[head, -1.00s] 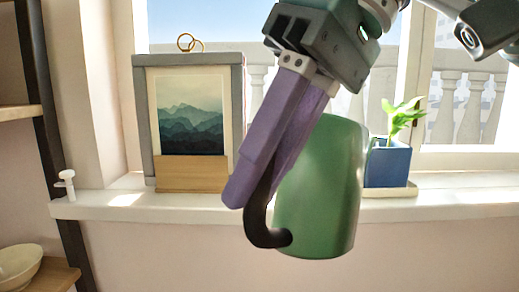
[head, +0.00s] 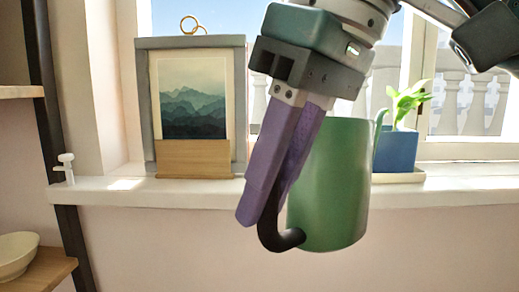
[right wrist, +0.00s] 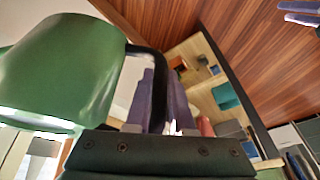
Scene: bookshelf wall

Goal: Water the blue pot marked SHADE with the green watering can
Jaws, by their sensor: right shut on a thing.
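The green watering can (head: 330,190) hangs in front of the window sill in the head view, roughly upright. My right gripper (head: 258,200) has purple fingers shut on its dark curved handle (head: 283,240). The can's body fills the left of the right wrist view (right wrist: 60,70). A thin green spout (head: 379,138) shows at its right side, overlapping the blue pot in the picture. The blue pot (head: 402,152) stands behind on the sill, holding a leafy plant (head: 408,98); no marking is readable. Lavender finger-like shapes (right wrist: 302,12) in the right wrist view may be my left gripper.
A framed mountain picture (head: 192,100) stands on the white sill (head: 130,194), left of the can. A pale saucer (head: 412,177) lies under the pot. Wooden shelves with a bowl (head: 17,255) are at the left. The wall below the sill is clear.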

